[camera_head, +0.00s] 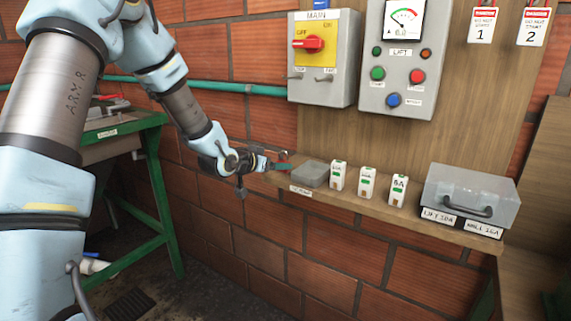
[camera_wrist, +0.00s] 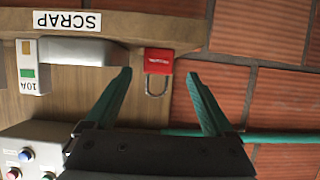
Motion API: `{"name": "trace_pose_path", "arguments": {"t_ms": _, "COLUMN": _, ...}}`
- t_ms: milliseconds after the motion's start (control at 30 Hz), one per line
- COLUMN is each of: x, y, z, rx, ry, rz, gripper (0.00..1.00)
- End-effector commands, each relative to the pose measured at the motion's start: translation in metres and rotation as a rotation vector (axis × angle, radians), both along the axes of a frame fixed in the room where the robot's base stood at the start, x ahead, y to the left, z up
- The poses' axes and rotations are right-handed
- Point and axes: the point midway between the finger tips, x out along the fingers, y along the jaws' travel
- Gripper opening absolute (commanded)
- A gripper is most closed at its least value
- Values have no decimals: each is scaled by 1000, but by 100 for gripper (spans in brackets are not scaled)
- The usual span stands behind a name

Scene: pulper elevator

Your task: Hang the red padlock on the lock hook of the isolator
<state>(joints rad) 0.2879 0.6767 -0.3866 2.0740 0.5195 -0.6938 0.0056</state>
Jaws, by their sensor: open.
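The red padlock (camera_wrist: 157,56) lies at the end of the wooden shelf in the wrist view, its metal shackle pointing towards my gripper. In the head view only a small red bit of it (camera_head: 283,156) shows behind the fingers. My gripper (camera_wrist: 159,75) is open, with its green fingertips apart on either side of the padlock. It reaches the shelf's left end in the head view (camera_head: 281,166). The isolator (camera_head: 322,62) is the grey box marked MAIN, with a red handle on a yellow plate. Two small metal hooks (camera_head: 297,77) stick out below the plate; their labels are too small to read.
On the shelf (camera_head: 420,218) stand a grey scrap tray (camera_head: 310,173), several white fuses (camera_head: 367,182) and a grey lidded box (camera_head: 470,195). The lift panel (camera_head: 398,75) is right of the isolator. A green pipe (camera_head: 230,87) runs along the brick wall.

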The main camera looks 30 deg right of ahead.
Motion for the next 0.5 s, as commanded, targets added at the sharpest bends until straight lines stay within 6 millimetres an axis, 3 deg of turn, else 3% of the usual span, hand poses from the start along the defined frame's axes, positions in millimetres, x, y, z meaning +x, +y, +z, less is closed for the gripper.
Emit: {"name": "trace_pose_path", "arguments": {"t_ms": 500, "x": 19, "y": -43, "z": -18, "rx": 1, "ry": 2, "rz": 0, "gripper": 88}}
